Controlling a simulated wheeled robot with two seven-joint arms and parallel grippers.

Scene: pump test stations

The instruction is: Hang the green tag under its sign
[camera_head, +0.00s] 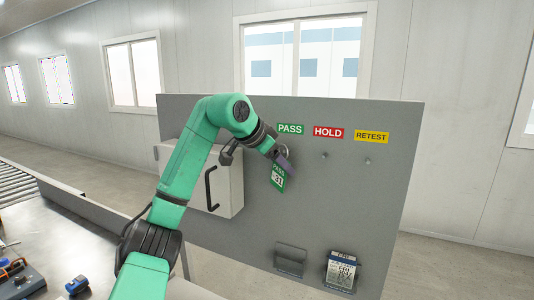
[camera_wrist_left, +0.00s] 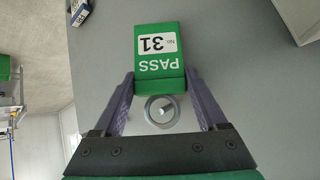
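The green tag (camera_head: 278,178), marked PASS and No. 31, hangs against the grey panel below the green PASS sign (camera_head: 290,129). My left gripper (camera_head: 281,160) is at the tag's upper end. In the left wrist view, its two purple fingers (camera_wrist_left: 160,82) press against both sides of the tag's thick end (camera_wrist_left: 160,60). The tag's metal ring (camera_wrist_left: 150,117) lies between the fingers, and a peg end (camera_wrist_left: 163,109) shows inside the ring's outline. How far the peg passes through the ring is hard to tell. My right gripper is in neither view.
HOLD (camera_head: 328,132) and RETEST (camera_head: 371,137) signs are to the right, each above a bare peg (camera_head: 324,155). A grey cabinet (camera_head: 226,185) with a black handle is behind my left arm. Below are an empty holder (camera_head: 290,260) and one with white-and-blue tags (camera_head: 341,271).

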